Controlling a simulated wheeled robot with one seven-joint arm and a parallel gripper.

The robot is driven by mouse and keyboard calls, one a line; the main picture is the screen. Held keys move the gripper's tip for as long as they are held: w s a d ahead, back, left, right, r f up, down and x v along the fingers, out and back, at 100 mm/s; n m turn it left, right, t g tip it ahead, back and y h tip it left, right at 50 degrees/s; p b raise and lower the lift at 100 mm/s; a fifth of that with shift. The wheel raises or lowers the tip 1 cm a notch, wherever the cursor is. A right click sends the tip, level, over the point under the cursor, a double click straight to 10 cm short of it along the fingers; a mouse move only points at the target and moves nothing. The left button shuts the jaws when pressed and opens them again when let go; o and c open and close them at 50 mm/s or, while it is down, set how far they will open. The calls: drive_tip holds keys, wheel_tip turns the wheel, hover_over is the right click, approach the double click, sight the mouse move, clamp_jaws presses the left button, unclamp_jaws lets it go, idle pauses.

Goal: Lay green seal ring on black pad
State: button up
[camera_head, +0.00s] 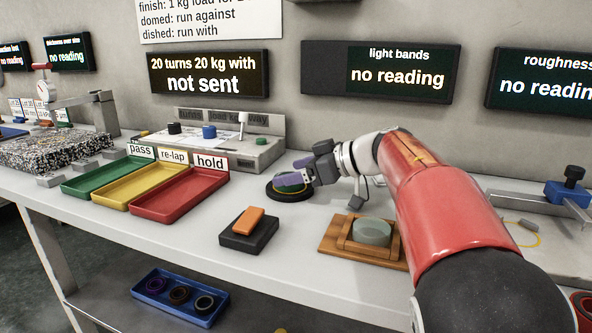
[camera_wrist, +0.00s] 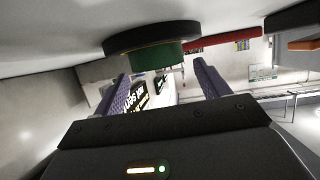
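The green seal ring (camera_wrist: 155,56) lies against the face of the round black pad (camera_wrist: 125,43) in the wrist view, which shows the bench tilted overhead. In the head view the green ring (camera_head: 290,188) sits on the black pad (camera_head: 282,196) near the back of the bench, partly hidden by my purple fingers. My gripper (camera_head: 297,180) is just over the pad, reaching in from the right. In the wrist view my gripper (camera_wrist: 163,74) has its fingers spread apart with clear space between them, and the ring is at or just beyond the fingertips.
Green, yellow and red trays (camera_head: 180,195) stand to the left. A dark block with an orange piece (camera_head: 249,220) and a wooden holder with a grey-green disc (camera_head: 371,232) are in front. A blue tray (camera_head: 183,312) with rings sits lower down.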

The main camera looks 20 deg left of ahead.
drive_tip(key=shift+f, duration=0.7)
drive_tip(key=shift+r+b, duration=0.25)
drive_tip(key=shift+b, duration=0.1)
drive_tip(key=r+p+v, duration=0.1)
drive_tip(key=v, duration=1.1)
drive_tip(key=shift+r+p, duration=0.2)
drive_tip(key=shift+p, duration=0.1)
